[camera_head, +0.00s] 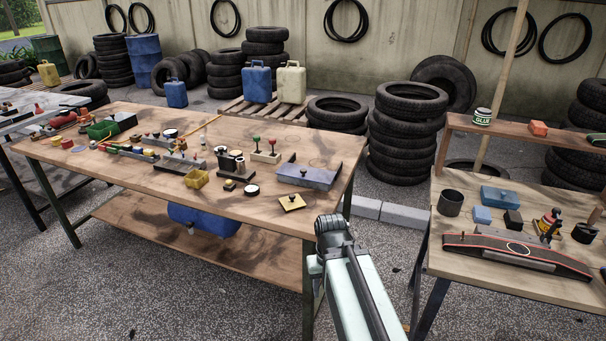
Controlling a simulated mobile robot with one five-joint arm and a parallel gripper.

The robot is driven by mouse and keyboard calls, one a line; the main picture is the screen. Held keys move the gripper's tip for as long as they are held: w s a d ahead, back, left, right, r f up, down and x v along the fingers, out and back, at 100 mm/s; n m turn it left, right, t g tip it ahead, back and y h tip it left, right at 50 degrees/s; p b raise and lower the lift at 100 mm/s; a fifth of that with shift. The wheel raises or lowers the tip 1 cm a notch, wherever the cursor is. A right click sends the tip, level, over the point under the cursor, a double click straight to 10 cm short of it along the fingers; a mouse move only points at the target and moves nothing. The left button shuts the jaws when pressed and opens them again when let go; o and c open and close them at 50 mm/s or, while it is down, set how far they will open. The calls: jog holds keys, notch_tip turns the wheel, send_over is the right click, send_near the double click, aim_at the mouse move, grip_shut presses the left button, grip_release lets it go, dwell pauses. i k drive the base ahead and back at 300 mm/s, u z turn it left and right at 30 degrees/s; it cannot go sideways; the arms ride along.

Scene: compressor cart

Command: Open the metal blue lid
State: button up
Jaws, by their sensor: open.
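A flat blue-grey metal lid or box (309,178) lies near the right end of the long wooden table, with a small dark knob on top and a dark upright piece at its left back edge. It looks shut, lying flat. A smaller blue box (500,197) with a dark handle on top stands on the right-hand table. I cannot tell for certain which one is the task's lid. My gripper (333,225) is at the end of my pale arm, in front of the long table's right corner. It is open, apart from both blue things, and its fingers are hard to make out.
A yellow plate with a knob (292,202) lies at the long table's front edge (230,205). The right table holds a black-and-red curved device (515,252). A floor gap separates the tables; tires (404,130) stand behind.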

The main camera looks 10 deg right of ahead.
aim_at(313, 174)
jog(key=z, duration=0.05)
jog(key=k, duration=1)
jog(key=u, duration=0.7)
jog(key=i, duration=1.6)
jog(key=u, duration=0.3)
